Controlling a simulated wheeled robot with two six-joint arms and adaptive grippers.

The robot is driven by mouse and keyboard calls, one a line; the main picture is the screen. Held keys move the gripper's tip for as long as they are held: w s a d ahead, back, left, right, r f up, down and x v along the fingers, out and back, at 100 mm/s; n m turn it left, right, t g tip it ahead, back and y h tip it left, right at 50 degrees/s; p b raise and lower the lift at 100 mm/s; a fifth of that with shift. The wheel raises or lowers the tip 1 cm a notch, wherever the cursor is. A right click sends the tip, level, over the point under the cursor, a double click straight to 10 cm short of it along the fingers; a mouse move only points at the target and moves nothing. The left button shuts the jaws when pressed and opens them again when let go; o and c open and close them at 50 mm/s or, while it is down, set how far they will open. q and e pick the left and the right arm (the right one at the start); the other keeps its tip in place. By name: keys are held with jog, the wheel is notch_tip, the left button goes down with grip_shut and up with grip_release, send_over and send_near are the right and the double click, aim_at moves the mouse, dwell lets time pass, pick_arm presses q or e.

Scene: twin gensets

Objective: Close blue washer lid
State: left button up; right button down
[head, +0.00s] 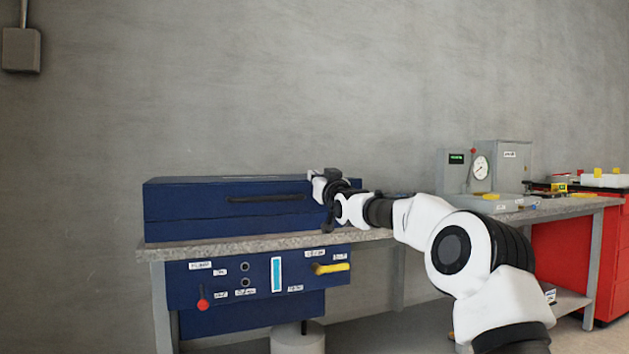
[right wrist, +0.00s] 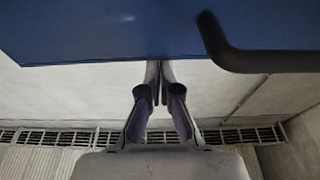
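The blue washer (head: 190,229) stands on the left end of the bench. Its blue lid (head: 185,200) looks level on the body, with a dark seam below it; I cannot tell whether it is fully seated. A dark bar handle (head: 268,198) runs along the lid's front. My right gripper (head: 325,190) is at the washer's right end, close to the lid. In the right wrist view its fingertips (right wrist: 160,75) are almost together with nothing seen between them, near the edge of a blue panel (right wrist: 100,30); contact is unclear. My left gripper is out of view.
The grey bench top (head: 250,244) carries the washer. A blue control panel (head: 225,280) with a red knob and a yellow lever (head: 332,268) hangs below its front. A grey wall is behind.

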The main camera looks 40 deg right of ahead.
jog(key=shift+f, duration=0.7)
notch_tip(320, 180, up, 5)
jog(key=p, duration=0.5)
jog(key=v, duration=1)
jog(key=shift+f+b, duration=0.35)
jog(key=shift+b, duration=0.1)
